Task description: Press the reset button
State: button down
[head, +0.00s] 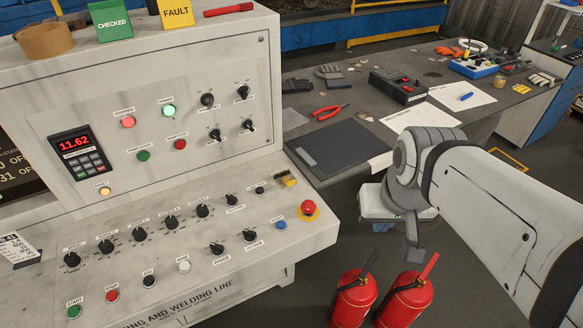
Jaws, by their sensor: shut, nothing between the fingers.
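The control console carries a blue button (281,225) at the right of its sloped lower panel. Its small label is too small to read surely, so I cannot tell for certain whether it is the reset button. A white button (184,265) sits in the front row, also with an unclear label. My gripper (414,257) is shut and empty, pointing down. In the picture it is to the right of the panel, apart from every button, above the floor area. No button is visibly hidden by my arm.
A red emergency-stop knob (309,208) stands close to the blue button. Front-row buttons include green START (74,311) and red STOP (112,296). Several black knobs line the panel. Two red extinguishers (354,298) stand below my gripper. A workbench (300,118) with tools stands behind.

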aim_at(281, 225)
jog(key=z, duration=0.1)
jog(key=k, duration=1.4)
jog(key=u, duration=0.4)
jog(key=i, duration=1)
jog(key=u, duration=0.05)
